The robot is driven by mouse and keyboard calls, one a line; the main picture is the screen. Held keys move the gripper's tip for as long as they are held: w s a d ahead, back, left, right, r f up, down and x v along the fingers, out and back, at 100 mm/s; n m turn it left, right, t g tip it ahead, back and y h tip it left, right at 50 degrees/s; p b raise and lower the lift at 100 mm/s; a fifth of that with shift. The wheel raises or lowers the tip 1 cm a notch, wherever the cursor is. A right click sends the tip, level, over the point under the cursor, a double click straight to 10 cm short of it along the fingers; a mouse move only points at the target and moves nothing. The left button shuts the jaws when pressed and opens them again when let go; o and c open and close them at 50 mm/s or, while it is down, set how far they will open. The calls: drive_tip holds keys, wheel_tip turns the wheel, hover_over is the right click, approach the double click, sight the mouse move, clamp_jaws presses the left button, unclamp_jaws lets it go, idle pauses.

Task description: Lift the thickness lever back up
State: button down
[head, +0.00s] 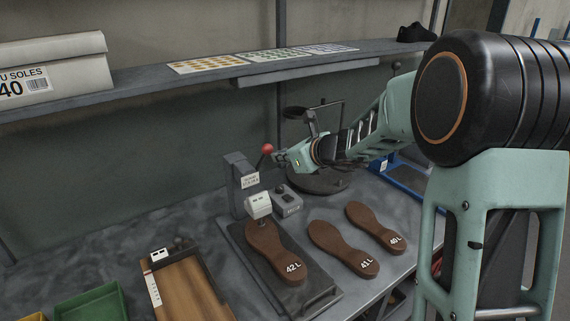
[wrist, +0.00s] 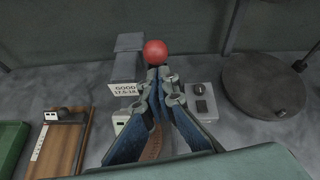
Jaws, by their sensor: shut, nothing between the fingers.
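The thickness lever ends in a red ball knob (head: 267,149), beside the grey gauge post (head: 238,178) with a white label. The lever's rod runs from the knob down toward the post in the head view. My gripper (head: 279,158) is shut and empty, just right of the knob in that view. In the wrist view the red knob (wrist: 155,52) shows just beyond the fingertips of my gripper (wrist: 160,76). I cannot tell whether they touch it. The fingers hide the rod there. A brown sole marked 42 L (head: 272,252) lies under the gauge's white head (head: 258,205).
Soles marked 41 L (head: 342,248) and 40 L (head: 375,228) lie to the right. A small grey control box (head: 288,201) and a dark round turntable (wrist: 262,83) stand near the gauge. A wooden tray (head: 188,289) and green bin (head: 90,305) are left. A shelf (head: 150,84) runs behind.

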drive_tip(key=shift+w+a+r+p, duration=0.3)
drive_tip(key=shift+w+r, duration=0.1)
drive_tip(key=shift+r, duration=0.1)
drive_tip(key=shift+w+a+r+p, duration=0.15)
drive_tip(key=shift+w+a+r, duration=0.1)
drive_tip(key=shift+w+r, duration=0.2)
